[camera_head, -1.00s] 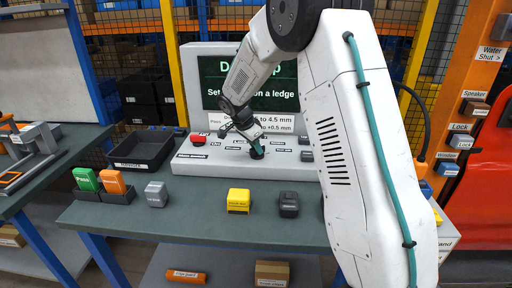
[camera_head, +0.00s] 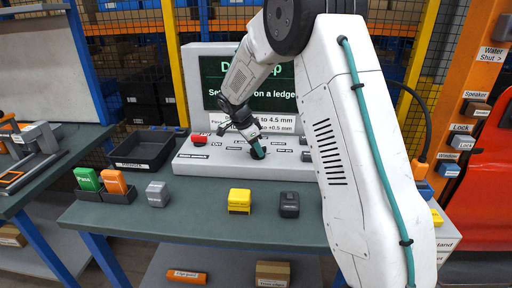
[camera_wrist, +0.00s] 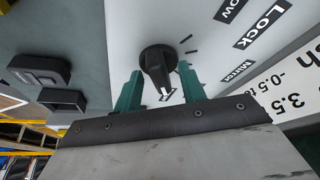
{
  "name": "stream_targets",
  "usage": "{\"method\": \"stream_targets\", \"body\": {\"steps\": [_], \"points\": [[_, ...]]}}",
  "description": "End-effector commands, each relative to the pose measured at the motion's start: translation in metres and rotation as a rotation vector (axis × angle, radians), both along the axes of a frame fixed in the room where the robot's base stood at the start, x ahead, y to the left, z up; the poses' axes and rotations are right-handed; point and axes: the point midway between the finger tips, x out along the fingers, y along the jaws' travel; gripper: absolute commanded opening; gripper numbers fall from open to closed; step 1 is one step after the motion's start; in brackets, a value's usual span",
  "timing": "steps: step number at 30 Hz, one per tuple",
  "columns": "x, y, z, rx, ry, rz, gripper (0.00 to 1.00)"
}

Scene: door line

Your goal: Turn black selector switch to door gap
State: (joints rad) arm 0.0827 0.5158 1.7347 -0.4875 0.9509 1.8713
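The black selector switch (camera_wrist: 157,66) is a round knob with a raised grip bar and a white mark, on the light panel in the wrist view. My gripper (camera_wrist: 160,80) has its two green fingers apart, one on each side of the knob, with visible gaps between them and the grip bar. In the head view my gripper (camera_head: 258,151) points down at the grey console (camera_head: 200,165), and it hides the switch there. In the wrist view, labels reading "Lock" (camera_wrist: 264,25) and "Mirror" (camera_wrist: 239,71) lie right of the knob; I cannot read a door gap label.
A screen (camera_head: 215,85) stands behind the console, partly hidden by my arm. A red button (camera_head: 198,139) is on the console's left. A black tray (camera_head: 142,150), a yellow block (camera_head: 239,201) and a dark block (camera_head: 289,204) are on the bench (camera_head: 200,229).

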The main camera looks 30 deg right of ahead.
Motion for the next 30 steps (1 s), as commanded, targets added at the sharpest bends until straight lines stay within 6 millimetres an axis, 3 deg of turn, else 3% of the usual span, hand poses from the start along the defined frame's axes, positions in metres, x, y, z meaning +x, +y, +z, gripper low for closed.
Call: {"method": "stream_targets", "body": {"steps": [9,21,30], "points": [[0.0,-0.001,0.003,-0.001,0.0,-0.001,0.4],[0.003,0.025,0.06,0.0,-0.002,0.002,0.4],[0.003,0.03,0.072,-0.001,0.0,0.002,0.4]]}}
